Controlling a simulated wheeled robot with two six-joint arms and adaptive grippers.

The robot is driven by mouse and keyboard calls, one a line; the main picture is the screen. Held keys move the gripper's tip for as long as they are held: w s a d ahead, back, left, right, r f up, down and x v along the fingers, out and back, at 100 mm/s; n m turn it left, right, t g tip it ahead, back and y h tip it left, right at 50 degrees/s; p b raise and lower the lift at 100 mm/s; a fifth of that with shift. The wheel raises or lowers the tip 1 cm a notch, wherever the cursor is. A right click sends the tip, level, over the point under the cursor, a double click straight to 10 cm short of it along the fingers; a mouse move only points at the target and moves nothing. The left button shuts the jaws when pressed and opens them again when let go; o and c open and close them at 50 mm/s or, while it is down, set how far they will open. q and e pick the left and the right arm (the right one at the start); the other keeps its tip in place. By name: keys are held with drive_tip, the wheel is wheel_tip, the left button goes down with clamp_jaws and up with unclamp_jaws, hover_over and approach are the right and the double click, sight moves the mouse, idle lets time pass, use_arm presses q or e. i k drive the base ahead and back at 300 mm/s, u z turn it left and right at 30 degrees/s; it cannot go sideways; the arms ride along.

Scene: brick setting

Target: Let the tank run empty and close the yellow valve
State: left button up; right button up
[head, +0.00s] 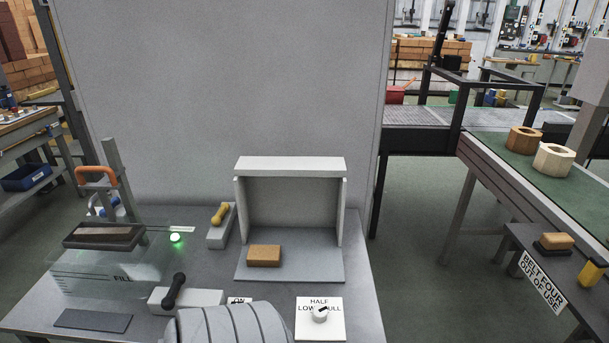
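The yellow valve (220,214) has a yellow lever on a grey block, right of the tank, with the lever slanting along the block. A black lever (173,290) sits on another pale block in front. A green lamp (175,238) is lit between the tank and the yellow valve. Neither of my grippers is in view.
A brown brick (264,256) lies in an open grey booth (291,166). A knob plate (320,328) marked LOW, HALF, FULL is at the front. A large ribbed grey form covers part of the front edge. A green belt (509,153) with two blocks is at the right.

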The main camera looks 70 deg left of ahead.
sight(216, 219)
drive_tip(key=z, duration=0.3)
drive_tip(key=k, duration=1.35)
drive_tip(key=u, duration=0.9)
